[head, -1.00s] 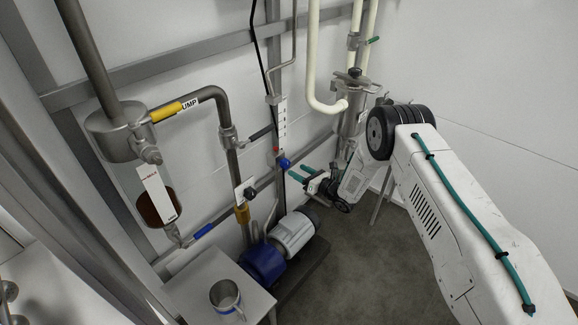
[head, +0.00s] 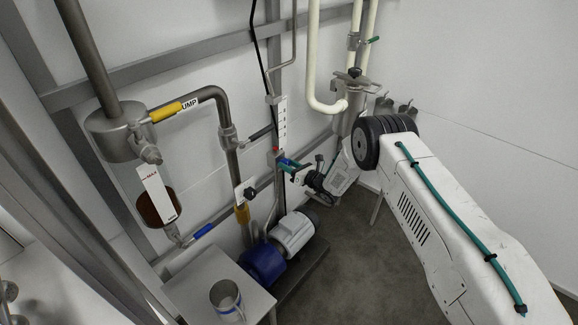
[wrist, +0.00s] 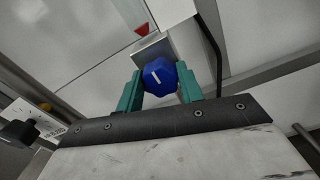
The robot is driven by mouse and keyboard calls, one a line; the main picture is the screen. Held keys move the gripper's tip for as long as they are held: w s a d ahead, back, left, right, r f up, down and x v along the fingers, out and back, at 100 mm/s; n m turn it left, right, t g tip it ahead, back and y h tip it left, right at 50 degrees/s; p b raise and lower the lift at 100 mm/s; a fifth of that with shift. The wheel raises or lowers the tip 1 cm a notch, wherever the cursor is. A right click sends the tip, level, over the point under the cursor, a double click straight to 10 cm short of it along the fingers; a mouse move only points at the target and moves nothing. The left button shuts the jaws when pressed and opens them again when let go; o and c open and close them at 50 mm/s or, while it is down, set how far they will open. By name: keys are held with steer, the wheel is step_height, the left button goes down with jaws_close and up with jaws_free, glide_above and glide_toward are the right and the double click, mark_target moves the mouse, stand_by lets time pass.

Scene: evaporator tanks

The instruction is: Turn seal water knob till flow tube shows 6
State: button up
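The blue seal water knob (wrist: 160,76) has a white pointer line and sits between the two teal fingers of my gripper (wrist: 159,82) in the wrist view. The fingers are apart, one on each side of it; I cannot tell whether they touch it. In the head view my gripper (head: 288,165) reaches the wall post and mostly hides the knob. The flow tube's white scale (head: 282,122) stands above it, its numbers too small to read. A small red mark (head: 276,150) shows near the scale's lower end. A red piece also shows in the wrist view (wrist: 141,28).
A black knob (head: 249,193) with a white plate is left of my gripper. A pump motor (head: 292,232) stands below. A metal mug (head: 226,297) stands on a small table (head: 190,283). The floor (head: 365,260) at right is clear.

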steer(key=shift+m, duration=0.4)
steer(key=m, duration=1.8)
steer(key=f+m, duration=0.1)
steer(key=m, duration=0.8)
steer(key=shift+s, duration=0.1)
stand_by(0.5)
steer(key=o, duration=1)
steer(key=shift+d, duration=0.1)
steer(key=shift+r, duration=0.1)
